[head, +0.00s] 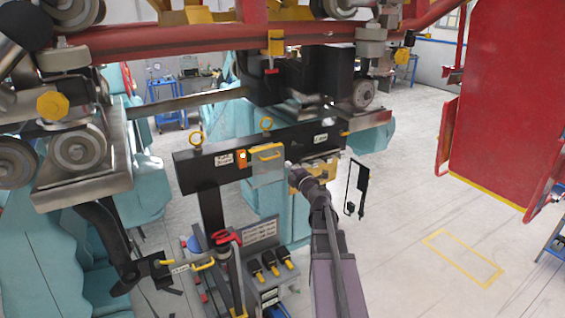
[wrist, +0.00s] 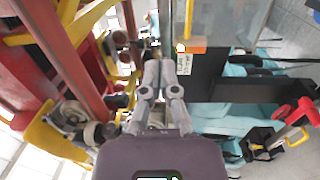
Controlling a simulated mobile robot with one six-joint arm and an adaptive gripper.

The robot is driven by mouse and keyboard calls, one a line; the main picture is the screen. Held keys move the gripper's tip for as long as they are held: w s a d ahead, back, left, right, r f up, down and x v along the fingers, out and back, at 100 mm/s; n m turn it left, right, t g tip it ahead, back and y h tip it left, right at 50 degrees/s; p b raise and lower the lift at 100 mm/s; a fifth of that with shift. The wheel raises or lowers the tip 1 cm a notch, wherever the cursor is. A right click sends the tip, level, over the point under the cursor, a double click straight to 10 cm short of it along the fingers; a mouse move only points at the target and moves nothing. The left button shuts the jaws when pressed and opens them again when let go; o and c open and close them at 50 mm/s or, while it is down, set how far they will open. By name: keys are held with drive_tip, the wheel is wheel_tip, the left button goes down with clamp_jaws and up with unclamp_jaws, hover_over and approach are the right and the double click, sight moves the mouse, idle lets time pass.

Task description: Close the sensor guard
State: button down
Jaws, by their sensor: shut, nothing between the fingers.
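The sensor guard looks like a clear panel (head: 268,172) with a yellow handle (head: 267,153), on the front of a black beam (head: 205,178). An orange sensor block (head: 241,159) sits on the beam just left of the panel, which does not cover it. In the wrist view the panel (wrist: 232,18) is at the top, with its yellow handle (wrist: 188,14) and the orange block (wrist: 192,46) near its edge. My gripper (head: 290,167) is at the panel's right side in the head view. It is shut and empty; in the wrist view its fingertips (wrist: 161,68) are together. I cannot tell whether it touches the panel.
A yellow bracket (head: 315,172) is behind my gripper, and a black frame (head: 355,190) is to the right. Red rail (head: 200,42) and wheel assemblies (head: 78,150) hang above and left. A tool stand (head: 265,262) stands below. Floor at right is open.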

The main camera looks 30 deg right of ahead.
drive_tip(key=shift+s+r, duration=0.2)
drive_tip(key=shift+s, duration=0.7)
drive_tip(key=s+a+f+m+g+h+b, duration=0.2)
drive_tip(key=a+f+m+g+b, duration=0.15)
drive_tip(key=f+m, duration=0.4)
drive_tip(key=s+a+f+m+g+h+b, duration=0.25)
drive_tip(key=f+m+b, duration=0.2)
drive_tip(key=f, duration=0.55)
drive_tip(key=s+a+f+m+g+h+b, duration=0.1)
drive_tip(key=a+f+m+g+h+b, duration=0.1)
drive_tip(key=a+f+m+g+b, duration=0.45)
drive_tip(key=s+a+f+g+y+b, duration=0.6)
drive_tip(key=s+a+f+y, duration=0.1)
drive_tip(key=s+a+f, duration=0.7)
drive_tip(key=a+f, duration=0.2)
drive_tip(key=a, duration=0.2)
drive_tip(key=shift+s+f+n, duration=0.15)
drive_tip(key=shift+f+n, duration=0.1)
drive_tip(key=shift+n, duration=0.1)
